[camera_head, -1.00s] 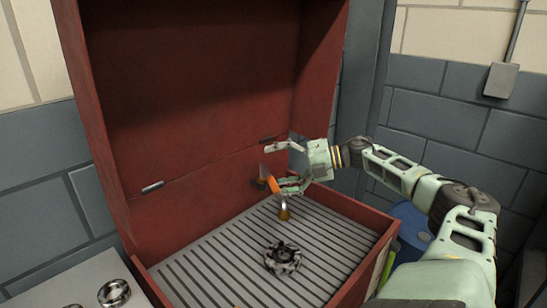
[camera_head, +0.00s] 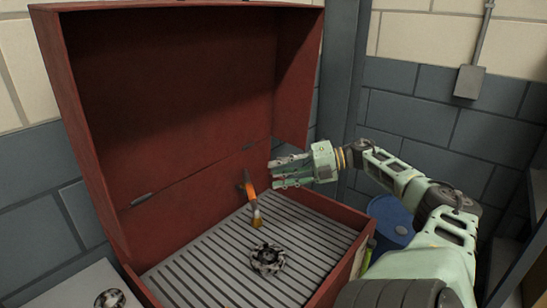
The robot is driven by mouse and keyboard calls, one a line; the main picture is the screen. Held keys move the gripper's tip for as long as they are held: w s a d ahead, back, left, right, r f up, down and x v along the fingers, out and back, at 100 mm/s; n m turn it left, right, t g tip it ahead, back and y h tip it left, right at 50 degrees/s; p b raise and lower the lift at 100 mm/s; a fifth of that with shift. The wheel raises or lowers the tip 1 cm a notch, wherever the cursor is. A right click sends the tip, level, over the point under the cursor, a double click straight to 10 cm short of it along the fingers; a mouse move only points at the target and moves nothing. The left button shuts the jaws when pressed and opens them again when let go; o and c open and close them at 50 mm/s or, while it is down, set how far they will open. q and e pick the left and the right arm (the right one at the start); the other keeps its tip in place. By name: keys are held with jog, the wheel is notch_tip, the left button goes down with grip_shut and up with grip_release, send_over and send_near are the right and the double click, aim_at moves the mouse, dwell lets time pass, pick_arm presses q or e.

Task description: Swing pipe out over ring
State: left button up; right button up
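The pipe (camera_head: 250,189) has an orange section and a grey upper part, and stands at the back of the red cabinet. Its brass-coloured lower end (camera_head: 257,219) is above the slatted grate, behind the ring in the picture and not over its middle. The dark, toothed-looking ring (camera_head: 267,258) lies on the grate. My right gripper (camera_head: 274,174) is to the right of the pipe, with a gap between its fingers. It looks open, empty and apart from the pipe. My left gripper is not in view.
The red cabinet (camera_head: 165,100) has its tall lid raised behind the slatted grate (camera_head: 200,265). Another metal ring (camera_head: 109,299) lies on a pale surface at lower left. A blue barrel (camera_head: 391,222) stands right of the cabinet. The grate around the ring is clear.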

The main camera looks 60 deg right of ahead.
jog(key=shift+p+v, duration=0.65)
jog(key=shift+v, duration=0.55)
jog(key=shift+f, duration=0.15)
jog(key=shift+d+p, duration=0.1)
jog(key=shift+p, duration=0.2)
jog(key=shift+c, duration=0.3)
